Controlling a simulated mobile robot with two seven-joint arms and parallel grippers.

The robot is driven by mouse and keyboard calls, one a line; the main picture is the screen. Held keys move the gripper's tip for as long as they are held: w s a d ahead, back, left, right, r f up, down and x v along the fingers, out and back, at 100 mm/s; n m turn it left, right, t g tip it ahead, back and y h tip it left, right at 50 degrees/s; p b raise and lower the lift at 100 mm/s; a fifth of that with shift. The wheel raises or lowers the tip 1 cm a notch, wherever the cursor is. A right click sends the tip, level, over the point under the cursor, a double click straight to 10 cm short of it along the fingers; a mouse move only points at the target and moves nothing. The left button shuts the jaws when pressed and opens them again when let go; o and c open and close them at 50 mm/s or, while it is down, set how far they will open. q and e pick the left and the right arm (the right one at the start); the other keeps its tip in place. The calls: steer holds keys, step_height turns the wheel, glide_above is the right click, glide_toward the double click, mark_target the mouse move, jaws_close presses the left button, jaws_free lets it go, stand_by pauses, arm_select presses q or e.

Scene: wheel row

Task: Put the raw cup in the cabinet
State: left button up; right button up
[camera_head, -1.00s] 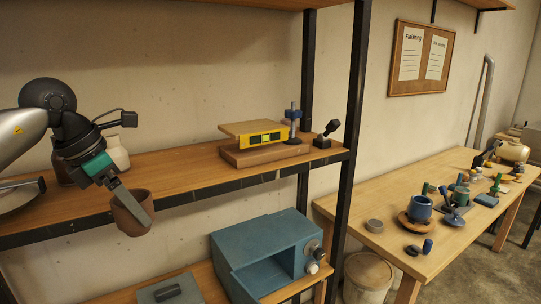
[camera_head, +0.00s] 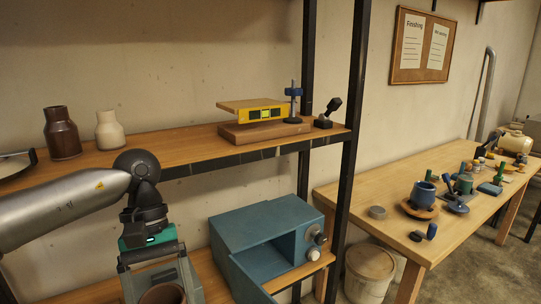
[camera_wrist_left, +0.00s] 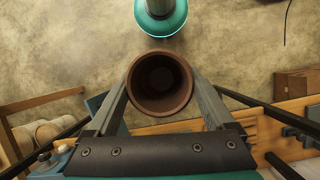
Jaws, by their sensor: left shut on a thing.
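The raw cup (camera_head: 164,294), brown and open at the top, is between the fingers of my left gripper (camera_head: 160,282) at the bottom of the head view. The left gripper is shut on it, and the cup's lower part is cut off there. In the left wrist view I look into the empty-looking cup (camera_wrist_left: 160,84), gripped on both sides. The cabinet (camera_head: 262,224) is a blue box on the lower shelf, to the right of the gripper. Its front is open, with a blue door panel (camera_head: 252,279) swung out at its left. My right gripper is not in view.
The upper shelf (camera_head: 185,160) holds two bottles (camera_head: 63,134) and a board with a yellow level (camera_head: 262,113). A dark shelf post (camera_head: 349,150) stands right of the cabinet. A white bucket (camera_head: 369,273) and a workbench (camera_head: 375,234) with pottery tools are farther right.

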arm_select(q)
steer(key=s+f+m+y, duration=0.1)
steer(key=s+m, duration=0.1)
steer(key=s+d+f+m+y+b, duration=0.1)
steer(key=s+f+m, duration=0.1)
steer(key=m, duration=0.1)
steer(key=shift+d+f, duration=0.1)
steer(key=shift+f, duration=0.15)
steer(key=shift+f, duration=0.1)
